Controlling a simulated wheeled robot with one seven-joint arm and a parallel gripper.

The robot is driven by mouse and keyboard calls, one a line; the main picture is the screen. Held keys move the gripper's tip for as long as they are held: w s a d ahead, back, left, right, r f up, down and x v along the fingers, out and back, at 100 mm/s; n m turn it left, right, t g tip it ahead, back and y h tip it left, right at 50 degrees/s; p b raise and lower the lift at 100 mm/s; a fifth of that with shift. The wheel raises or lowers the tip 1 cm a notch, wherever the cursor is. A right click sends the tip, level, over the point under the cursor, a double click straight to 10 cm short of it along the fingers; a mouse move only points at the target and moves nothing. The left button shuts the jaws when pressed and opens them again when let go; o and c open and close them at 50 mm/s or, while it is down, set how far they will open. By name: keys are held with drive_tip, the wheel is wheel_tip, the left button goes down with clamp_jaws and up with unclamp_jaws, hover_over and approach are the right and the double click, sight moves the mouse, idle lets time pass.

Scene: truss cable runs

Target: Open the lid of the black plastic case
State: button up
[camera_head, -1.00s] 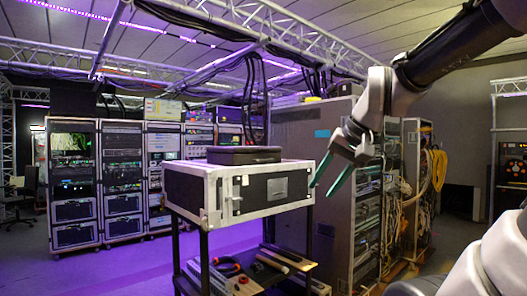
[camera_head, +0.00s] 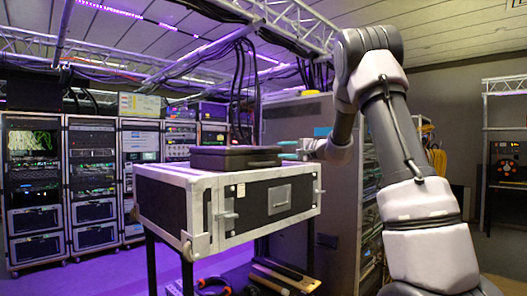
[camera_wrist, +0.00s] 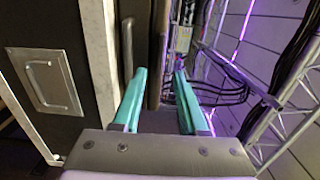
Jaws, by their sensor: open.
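The black plastic case (camera_head: 235,158) lies flat, lid closed, on top of a large silver-edged flight case (camera_head: 205,180). My gripper (camera_head: 288,151) is at the right end of the black case, level with it, with its teal fingers pointing left. The wrist view shows my gripper (camera_wrist: 159,75) open, its two teal fingers apart. The dark edge of the black case (camera_wrist: 158,45) runs just beyond and between the fingertips. I cannot tell whether a finger touches it.
The flight case stands on a dark rack with tools (camera_head: 265,280) on its lower shelf. A tall grey cabinet (camera_head: 335,215) stands close behind my gripper. Equipment racks (camera_head: 90,170) line the back left. Trusses and cables run overhead.

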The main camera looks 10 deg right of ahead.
sight(264, 149)
drive_tip(key=x, duration=0.7)
drive_tip(key=d+x, duration=0.1)
drive_tip(key=x, duration=0.3)
drive_tip(key=shift+w+a+r, duration=0.1)
drive_tip(key=shift+w+a, duration=0.05)
drive_tip(key=shift+w, duration=0.3)
clamp_jaws()
idle(0.8)
